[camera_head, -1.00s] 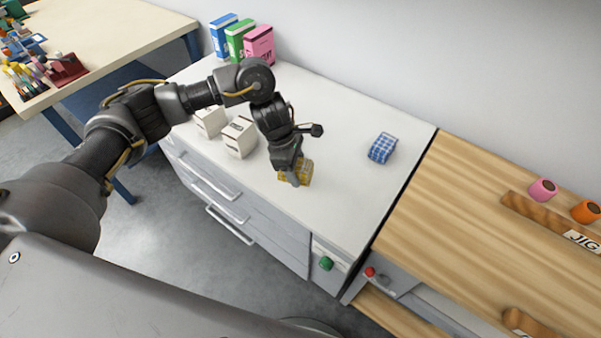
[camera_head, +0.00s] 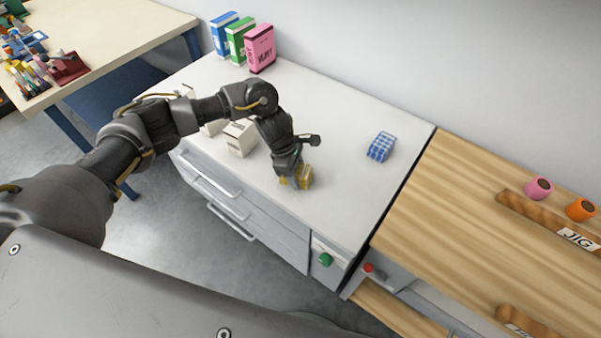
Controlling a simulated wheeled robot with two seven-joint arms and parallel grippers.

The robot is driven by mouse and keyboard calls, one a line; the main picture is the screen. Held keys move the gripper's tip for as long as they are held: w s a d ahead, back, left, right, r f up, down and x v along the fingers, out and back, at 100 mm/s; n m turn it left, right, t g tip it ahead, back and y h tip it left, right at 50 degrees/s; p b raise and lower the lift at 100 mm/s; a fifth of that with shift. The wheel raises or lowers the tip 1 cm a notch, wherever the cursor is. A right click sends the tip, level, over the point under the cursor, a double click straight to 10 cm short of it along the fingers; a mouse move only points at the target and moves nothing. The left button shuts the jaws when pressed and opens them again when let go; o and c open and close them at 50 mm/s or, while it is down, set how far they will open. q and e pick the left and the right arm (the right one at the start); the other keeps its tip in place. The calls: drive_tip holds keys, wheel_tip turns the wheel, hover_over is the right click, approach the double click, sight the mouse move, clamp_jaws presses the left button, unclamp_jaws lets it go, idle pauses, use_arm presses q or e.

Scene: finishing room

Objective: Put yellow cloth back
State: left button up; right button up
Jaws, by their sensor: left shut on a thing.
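The yellow cloth (camera_head: 306,178) is a small folded checked bundle at the white cabinet top (camera_head: 340,200). My left gripper (camera_head: 292,180) is shut on it and points down, hiding part of it. The cloth is at or just above the surface; I cannot tell whether it touches. A blue checked cloth (camera_head: 381,147) lies on the same top, to the right and farther back. My right gripper is not in view.
White boxes (camera_head: 240,138) stand left of my gripper, partly behind my arm. Blue, green and pink boxes (camera_head: 261,48) stand at the back. A wooden bench (camera_head: 450,220) adjoins on the right, with pink and orange rolls (camera_head: 538,188). The white top between the cloths is clear.

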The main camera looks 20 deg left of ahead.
use_arm(q)
drive_tip(key=o, duration=0.9)
drive_tip(key=shift+r, duration=0.2)
drive_tip(key=b+v, duration=0.2)
drive_tip(key=v, duration=0.8)
drive_tip(key=shift+a+r, duration=0.35)
drive_tip(key=shift+r, duration=0.45)
